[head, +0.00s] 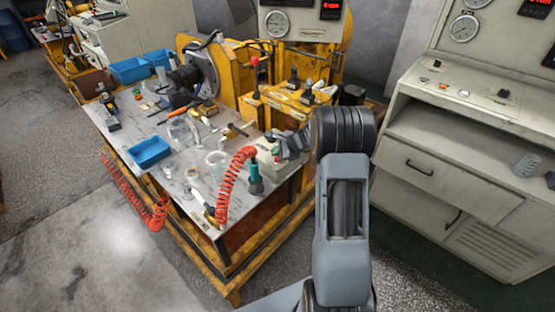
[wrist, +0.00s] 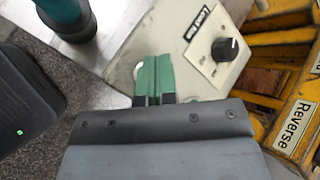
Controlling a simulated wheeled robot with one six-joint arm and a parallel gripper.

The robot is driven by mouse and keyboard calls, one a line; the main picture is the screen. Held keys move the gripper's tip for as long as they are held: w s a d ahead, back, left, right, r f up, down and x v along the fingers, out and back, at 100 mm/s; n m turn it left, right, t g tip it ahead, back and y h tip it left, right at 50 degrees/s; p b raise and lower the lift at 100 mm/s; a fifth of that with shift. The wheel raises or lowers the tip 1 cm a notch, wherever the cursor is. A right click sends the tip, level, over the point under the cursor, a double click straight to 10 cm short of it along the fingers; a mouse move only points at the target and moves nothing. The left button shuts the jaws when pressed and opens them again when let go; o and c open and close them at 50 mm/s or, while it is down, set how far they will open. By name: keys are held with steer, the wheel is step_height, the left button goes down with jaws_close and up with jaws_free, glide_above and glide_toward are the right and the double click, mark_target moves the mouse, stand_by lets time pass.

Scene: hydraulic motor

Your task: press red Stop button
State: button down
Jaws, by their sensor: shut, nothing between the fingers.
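A pale control box (head: 264,163) stands at the right front corner of the metal workbench. In the wrist view its sloped panel (wrist: 192,82) carries a black knob (wrist: 225,49) under a small label. My gripper (wrist: 155,60) is shut and empty, with its green fingertips together over the left part of this panel. A pale rounded edge shows just left of the fingertips. I cannot make out the red Stop button; the fingers may hide it. I cannot tell whether the tips touch the panel. In the head view my gripper (head: 277,150) is at the box.
A teal-handled tool (head: 255,180) and a coiled red hose (head: 231,183) are left of the box. A blue bin (head: 150,152) and small parts lie on the bench (head: 137,133). A yellow frame (head: 290,103) stands behind. A grey cabinet (head: 455,165) is at right.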

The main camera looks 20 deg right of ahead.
mark_target(277, 160)
steer(key=shift+f+b, duration=0.25)
steer(key=shift+b, duration=0.05)
stand_by(0.4)
steer(key=shift+f, duration=0.2)
steer(key=shift+f+b, duration=0.35)
steer(key=shift+b, duration=0.3)
stand_by(0.4)
steer(key=shift+r, duration=0.1)
stand_by(0.4)
steer(key=shift+r+p, duration=0.55)
steer(key=shift+r, duration=0.15)
steer(key=shift+r+p, duration=1.8)
steer(key=shift+r, duration=0.75)
